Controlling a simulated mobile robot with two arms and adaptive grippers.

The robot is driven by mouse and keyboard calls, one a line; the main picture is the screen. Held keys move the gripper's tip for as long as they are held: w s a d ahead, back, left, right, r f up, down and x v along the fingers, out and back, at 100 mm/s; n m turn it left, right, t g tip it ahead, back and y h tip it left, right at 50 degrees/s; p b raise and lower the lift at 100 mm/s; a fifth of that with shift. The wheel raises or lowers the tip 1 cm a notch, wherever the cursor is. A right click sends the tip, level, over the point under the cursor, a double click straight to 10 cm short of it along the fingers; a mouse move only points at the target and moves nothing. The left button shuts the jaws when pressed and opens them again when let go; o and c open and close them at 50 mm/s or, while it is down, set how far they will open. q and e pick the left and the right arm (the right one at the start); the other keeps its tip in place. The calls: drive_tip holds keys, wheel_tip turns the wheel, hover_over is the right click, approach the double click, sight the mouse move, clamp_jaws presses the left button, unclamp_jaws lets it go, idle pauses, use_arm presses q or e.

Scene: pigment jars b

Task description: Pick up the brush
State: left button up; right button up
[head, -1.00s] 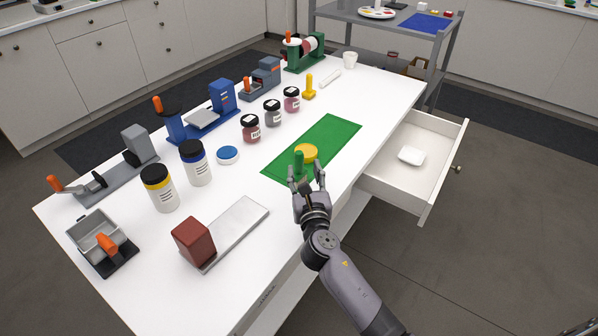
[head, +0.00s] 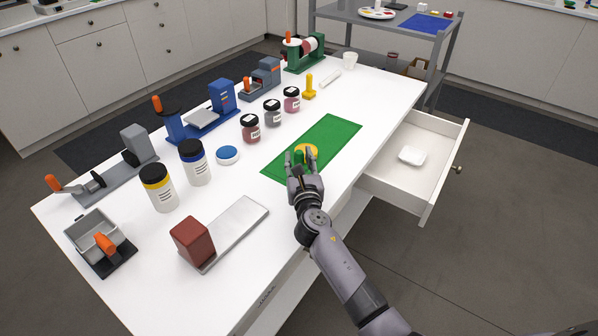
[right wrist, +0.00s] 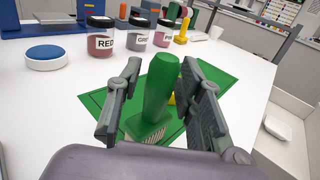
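The brush (head: 298,157) stands upright on the near end of the green mat (head: 338,132). In the right wrist view the brush (right wrist: 157,92) has a thick green handle, a green base and pale bristles underneath. My right gripper (head: 303,164) is open around the handle. In the right wrist view the fingers of my right gripper (right wrist: 162,72) stand on either side of the handle, with visible gaps. My left gripper is not in view.
A yellow round object (head: 309,152) sits just behind the brush. Labelled jars (head: 251,129) and a blue-topped round tub (head: 227,154) stand left of the mat. A metal plate with a red block (head: 193,242) lies nearer. An open drawer (head: 432,178) juts out right.

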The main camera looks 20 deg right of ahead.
clamp_jaws()
idle(0.4)
drive_tip(key=shift+r+p, duration=0.35)
drive_tip(key=shift+r, duration=0.25)
wheel_tip(320, 180, up, 10)
drive_tip(key=p, duration=0.4)
drive_tip(key=shift+f+p, duration=0.2)
drive_tip(key=shift+p, duration=0.1)
wheel_tip(320, 180, up, 9)
drive_tip(key=p, duration=0.1)
drive_tip(key=shift+r+p, duration=0.15)
drive_tip(key=shift+p, duration=0.2)
